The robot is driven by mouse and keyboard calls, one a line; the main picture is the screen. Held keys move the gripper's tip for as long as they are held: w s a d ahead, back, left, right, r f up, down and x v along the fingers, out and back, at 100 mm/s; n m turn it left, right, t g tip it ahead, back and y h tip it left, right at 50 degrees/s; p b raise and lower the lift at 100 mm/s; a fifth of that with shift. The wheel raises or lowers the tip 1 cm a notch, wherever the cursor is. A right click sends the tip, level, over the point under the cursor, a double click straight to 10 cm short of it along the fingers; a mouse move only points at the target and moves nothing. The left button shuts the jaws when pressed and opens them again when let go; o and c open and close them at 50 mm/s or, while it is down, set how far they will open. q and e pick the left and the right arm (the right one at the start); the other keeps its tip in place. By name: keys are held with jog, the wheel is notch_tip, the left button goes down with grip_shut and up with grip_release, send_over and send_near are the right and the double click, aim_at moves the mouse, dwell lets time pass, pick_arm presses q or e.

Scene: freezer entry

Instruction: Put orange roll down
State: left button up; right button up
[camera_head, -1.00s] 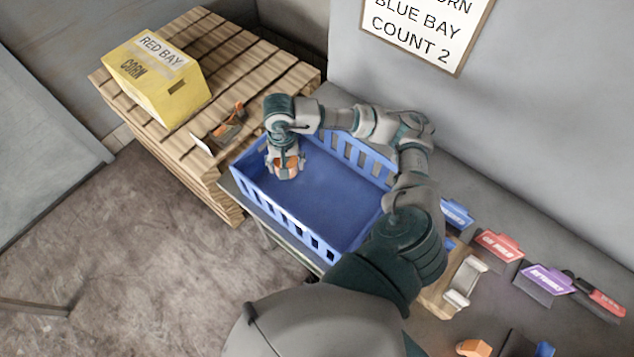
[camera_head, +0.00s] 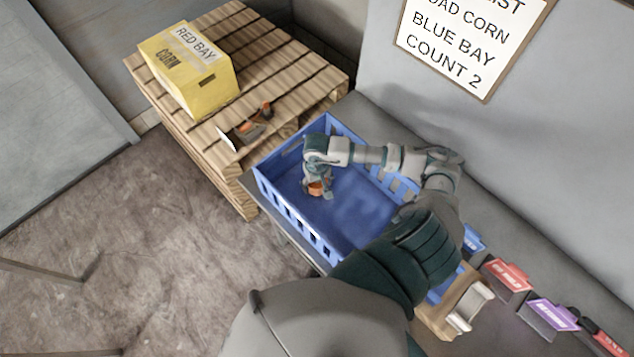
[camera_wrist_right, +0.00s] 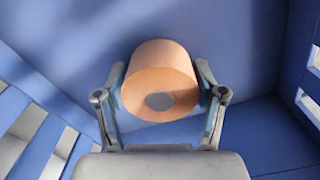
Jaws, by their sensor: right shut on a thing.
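The orange roll (camera_wrist_right: 160,75) sits between the two fingers of my right gripper (camera_wrist_right: 160,98) in the right wrist view, its hollow end facing the camera. The gripper is shut on it. In the head view the roll (camera_head: 316,188) shows as a small orange patch under my right gripper (camera_head: 318,190), inside the blue crate (camera_head: 345,215) toward its left end. Blue crate floor and walls surround the roll in the wrist view. I cannot tell whether the roll touches the floor. My left gripper is not in view.
A wooden pallet stack (camera_head: 290,75) stands behind and left of the crate, bearing a yellow corn box (camera_head: 190,72) and an orange-and-dark tool (camera_head: 252,128). Red (camera_head: 507,273) and purple (camera_head: 553,313) signs stand at right. The rest of the crate floor looks clear.

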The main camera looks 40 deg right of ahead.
jog(key=shift+d+f, duration=0.3)
jog(key=shift+d, duration=0.3)
jog(key=o, duration=1.2)
jog(key=shift+d+f, duration=0.1)
jog(key=shift+d, duration=0.1)
jog(key=shift+a, duration=0.55)
jog(key=shift+a+r, duration=0.15)
jog(key=shift+r, duration=0.55)
jog(key=r, duration=0.3)
jog(key=r+b, duration=0.1)
jog(key=r, duration=0.3)
jog(key=d+r, duration=0.1)
jog(key=r, duration=0.2)
jog(key=shift+w+r+b, duration=0.1)
jog(key=shift+r+b, duration=0.05)
jog(key=shift+b, duration=0.2)
jog(key=shift+a+r, duration=0.3)
jog(key=shift+r, duration=0.05)
jog(key=shift+a, duration=0.15)
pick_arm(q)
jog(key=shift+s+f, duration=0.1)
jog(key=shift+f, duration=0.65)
